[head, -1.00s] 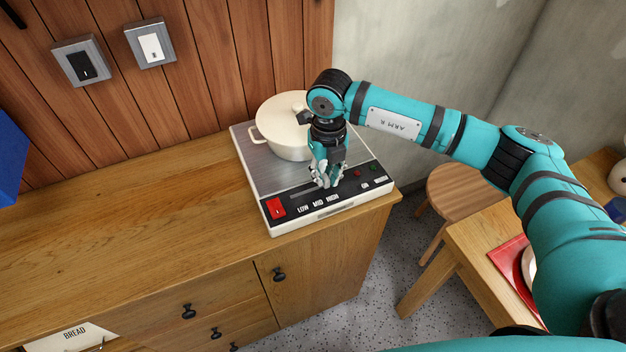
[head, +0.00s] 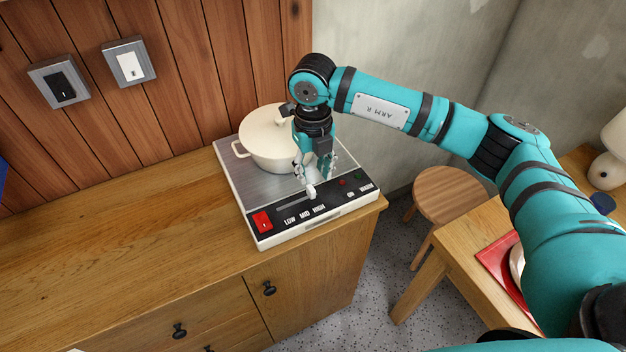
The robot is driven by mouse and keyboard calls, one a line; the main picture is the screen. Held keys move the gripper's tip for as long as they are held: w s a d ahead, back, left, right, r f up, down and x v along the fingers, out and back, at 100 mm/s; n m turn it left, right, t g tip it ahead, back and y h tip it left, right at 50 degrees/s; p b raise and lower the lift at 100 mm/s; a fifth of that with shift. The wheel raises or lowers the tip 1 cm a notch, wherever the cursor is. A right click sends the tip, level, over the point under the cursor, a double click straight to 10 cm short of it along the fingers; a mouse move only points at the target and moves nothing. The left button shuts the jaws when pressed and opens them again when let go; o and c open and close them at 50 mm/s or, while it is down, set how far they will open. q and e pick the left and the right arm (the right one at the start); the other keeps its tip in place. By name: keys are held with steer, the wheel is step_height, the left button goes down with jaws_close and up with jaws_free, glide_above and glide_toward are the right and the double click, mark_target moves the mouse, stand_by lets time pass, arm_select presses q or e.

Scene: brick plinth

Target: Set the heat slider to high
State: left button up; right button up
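The cooker (head: 236,188) stands on the wooden counter, with a dark front panel marked LOW, MID and HIGH. Its pale heat slider knob (head: 311,192) is at the right end of the slot, by the HIGH label (head: 319,209). My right gripper (head: 316,174) is just above and behind the knob, with its fingers spread apart and nothing seen between them. It looks clear of the knob, though the gap is small. My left gripper is out of view.
A cream pot (head: 268,145) stands on the cooker behind my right gripper. A red switch (head: 263,221) is at the panel's left end. A wooden stool (head: 452,193) and a table with a red tray (head: 494,257) are at the right. The counter left of the cooker is clear.

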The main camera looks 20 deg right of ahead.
step_height(320, 180, up, 7)
stand_by(0.3)
steer(key=shift+r, duration=0.1)
